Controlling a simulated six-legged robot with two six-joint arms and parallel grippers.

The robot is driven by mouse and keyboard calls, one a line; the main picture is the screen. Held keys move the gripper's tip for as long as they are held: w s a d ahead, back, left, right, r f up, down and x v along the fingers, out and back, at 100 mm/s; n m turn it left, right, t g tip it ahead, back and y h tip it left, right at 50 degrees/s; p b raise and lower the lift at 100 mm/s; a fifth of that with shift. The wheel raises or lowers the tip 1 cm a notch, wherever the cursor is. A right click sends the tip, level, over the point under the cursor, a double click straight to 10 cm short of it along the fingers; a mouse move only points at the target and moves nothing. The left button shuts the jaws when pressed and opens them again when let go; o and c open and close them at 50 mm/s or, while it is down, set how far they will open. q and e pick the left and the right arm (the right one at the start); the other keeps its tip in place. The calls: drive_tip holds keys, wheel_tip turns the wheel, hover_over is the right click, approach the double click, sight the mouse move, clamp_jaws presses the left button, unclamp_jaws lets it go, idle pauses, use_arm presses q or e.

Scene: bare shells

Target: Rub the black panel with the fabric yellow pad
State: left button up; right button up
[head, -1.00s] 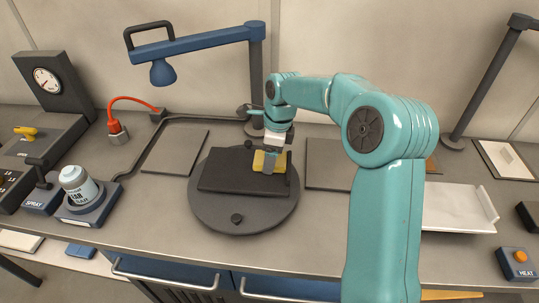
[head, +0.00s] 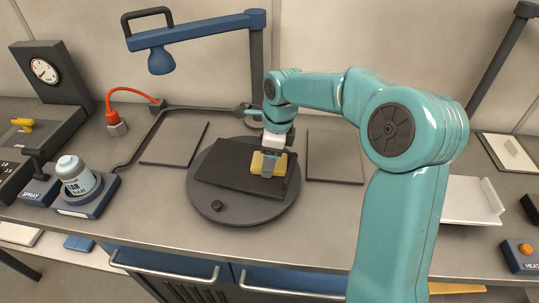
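The black panel (head: 235,172) is a dark flat slab lying on a round grey turntable (head: 240,213) in the middle of the bench. My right gripper (head: 269,166) reaches down from behind the panel, with its fingers closed on the yellow pad (head: 257,163). The pad is at the right part of the panel and appears to rest on its top face; the exact contact underneath is hidden. My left gripper is not in view.
A dark knob (head: 217,206) is on the turntable's front. Flat grey plates (head: 175,143) (head: 335,157) lie on both sides. A blue lamp (head: 195,42) overhangs at the back left. A spray bottle (head: 76,176) stands in a blue holder at left.

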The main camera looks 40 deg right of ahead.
wheel_tip(320, 180, up, 6)
drive_tip(key=p, duration=0.4)
drive_tip(key=shift+f+p, duration=0.2)
drive_tip(key=shift+p, duration=0.2)
drive_tip(key=shift+r, duration=0.1)
wheel_tip(320, 180, up, 3)
drive_tip(key=p, duration=0.2)
drive_tip(key=shift+p, duration=0.4)
drive_tip(key=shift+w, duration=0.1)
